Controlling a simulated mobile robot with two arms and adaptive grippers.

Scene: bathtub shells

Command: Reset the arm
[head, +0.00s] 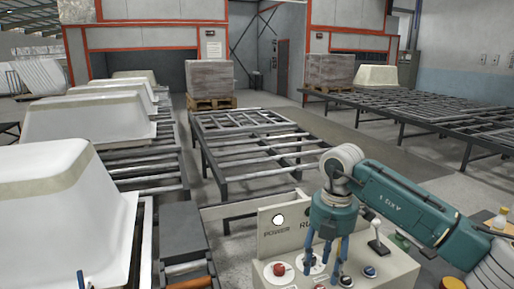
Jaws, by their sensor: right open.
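My right arm reaches in from the right, and my right gripper (322,262) hangs fingers down over a control box. The gripper is open, with nothing seen between its blue fingers. The control box (392,278) has a red button (279,269), a blue button (370,272), a joystick lever (376,236) and an upright panel (270,246) marked POWER with a white round lamp. The fingers hide part of the box top, and I cannot tell whether they touch it. Only a small blue tip that may be my left gripper shows at the bottom left.
White bathtub shells (85,119) lie upside down on a roller conveyor (158,178) at the left. An empty metal frame table (250,140) stands in the middle. Wrapped pallet loads (209,78) stand behind it. Small bottles (501,218) are at the right edge.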

